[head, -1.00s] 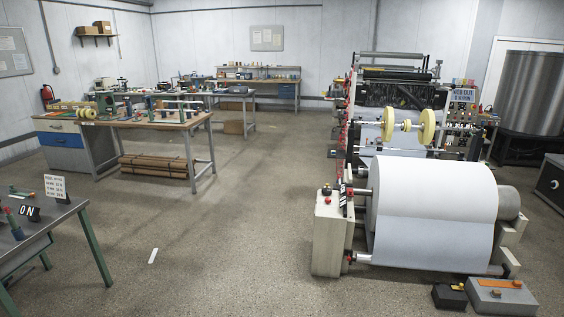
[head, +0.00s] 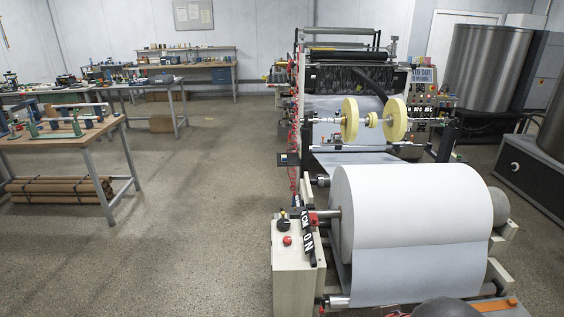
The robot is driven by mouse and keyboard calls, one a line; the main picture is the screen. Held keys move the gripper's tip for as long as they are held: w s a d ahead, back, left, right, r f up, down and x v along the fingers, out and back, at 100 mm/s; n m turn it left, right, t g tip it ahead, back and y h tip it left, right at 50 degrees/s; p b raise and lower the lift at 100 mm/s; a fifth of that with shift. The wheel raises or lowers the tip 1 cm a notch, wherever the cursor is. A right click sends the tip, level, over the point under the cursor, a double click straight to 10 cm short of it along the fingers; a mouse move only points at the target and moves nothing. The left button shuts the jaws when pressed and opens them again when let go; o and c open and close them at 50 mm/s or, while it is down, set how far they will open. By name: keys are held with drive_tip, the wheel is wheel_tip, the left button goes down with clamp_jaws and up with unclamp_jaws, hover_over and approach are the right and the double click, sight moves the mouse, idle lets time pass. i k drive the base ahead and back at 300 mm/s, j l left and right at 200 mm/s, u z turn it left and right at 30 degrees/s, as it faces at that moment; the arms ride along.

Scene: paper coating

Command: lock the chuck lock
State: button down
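A large white paper roll (head: 415,205) sits on its shaft in the stand of the coating machine. The shaft's left end (head: 326,216) meets a light grey stand (head: 292,270) beside the roll. On top of that stand, a black piece with white lettering (head: 308,238) lies at a slant by the shaft end, with a small red part near it. This is the likely chuck lock area, but I cannot tell whether the lock is open or closed. A black knob (head: 283,223) and a red button (head: 287,240) are beside it.
The coating machine (head: 350,75) with yellow discs (head: 396,120) stands behind the roll. Workbenches (head: 60,140) stand on the left. The floor (head: 200,235) left of the stand is clear.

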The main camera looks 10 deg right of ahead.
sight(313, 217)
drive_tip(key=i+u, duration=0.2)
drive_tip(key=i, duration=0.35)
drive_tip(key=i+l+u, duration=0.2)
drive_tip(key=i, duration=0.3)
drive_tip(key=i+l+u, duration=0.2)
drive_tip(key=i, duration=0.3)
drive_tip(key=i+l+u, duration=0.2)
drive_tip(key=i+l, duration=0.15)
drive_tip(key=i, duration=0.15)
